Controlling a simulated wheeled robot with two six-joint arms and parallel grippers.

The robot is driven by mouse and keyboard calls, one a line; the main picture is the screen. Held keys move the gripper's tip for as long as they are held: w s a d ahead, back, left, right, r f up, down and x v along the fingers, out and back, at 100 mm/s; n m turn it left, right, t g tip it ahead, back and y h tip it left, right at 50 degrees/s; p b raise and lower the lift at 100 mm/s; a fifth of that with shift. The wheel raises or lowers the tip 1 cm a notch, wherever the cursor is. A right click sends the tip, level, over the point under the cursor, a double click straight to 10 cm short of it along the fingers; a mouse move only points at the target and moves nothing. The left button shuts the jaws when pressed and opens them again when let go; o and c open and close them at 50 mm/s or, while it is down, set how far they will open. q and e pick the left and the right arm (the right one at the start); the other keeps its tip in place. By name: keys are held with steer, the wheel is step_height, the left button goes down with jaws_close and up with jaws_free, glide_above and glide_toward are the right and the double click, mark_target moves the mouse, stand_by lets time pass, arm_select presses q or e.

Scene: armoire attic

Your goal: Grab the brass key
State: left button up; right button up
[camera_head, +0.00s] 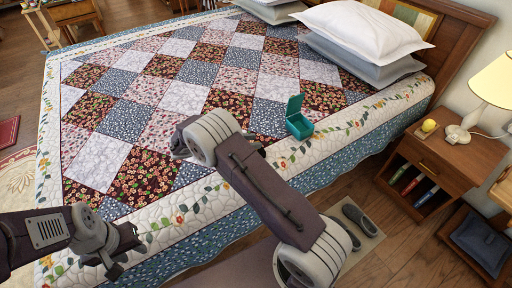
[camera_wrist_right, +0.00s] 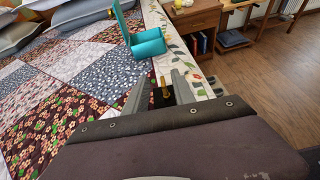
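A small brass-coloured piece, which looks like the brass key (camera_wrist_right: 165,88), shows in the right wrist view between the two fingers of my right gripper (camera_wrist_right: 160,88). The fingers stand apart with gaps beside it, so the gripper looks open. I cannot tell how far below the fingertips the key lies. In the head view my right gripper (camera_head: 178,140) is over the patchwork bed, partly hidden by its own wrist, and the key is not visible there. My left gripper (camera_head: 122,257) is at the bed's near left edge, away from the key; its finger opening is unclear.
An open teal box (camera_head: 299,126) stands on the quilt (camera_head: 190,98), just beyond the right gripper. Pillows (camera_head: 362,40) lie at the head end. A nightstand (camera_head: 455,150) with a lamp (camera_head: 490,85) and a small yellow object (camera_head: 429,125) stands right. Slippers (camera_head: 358,218) lie on the floor.

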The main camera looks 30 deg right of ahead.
steer(key=x, duration=0.5)
steer(key=shift+s+f+b, duration=0.1)
steer(key=shift+s+b, duration=0.05)
steer(key=shift+b, duration=0.25)
jaws_close()
steer(key=shift+r, duration=0.55)
step_height(320, 180, up, 3)
steer(key=shift+r+p, duration=0.1)
steer(key=shift+p, duration=0.5)
steer(key=s+d+r+p, duration=0.2)
steer(key=s+d+r, duration=0.3)
steer(key=s, duration=0.5)
steer(key=shift+s+d+r, duration=0.25)
steer(key=shift+d+r, duration=0.05)
steer(key=shift+r, duration=0.6)
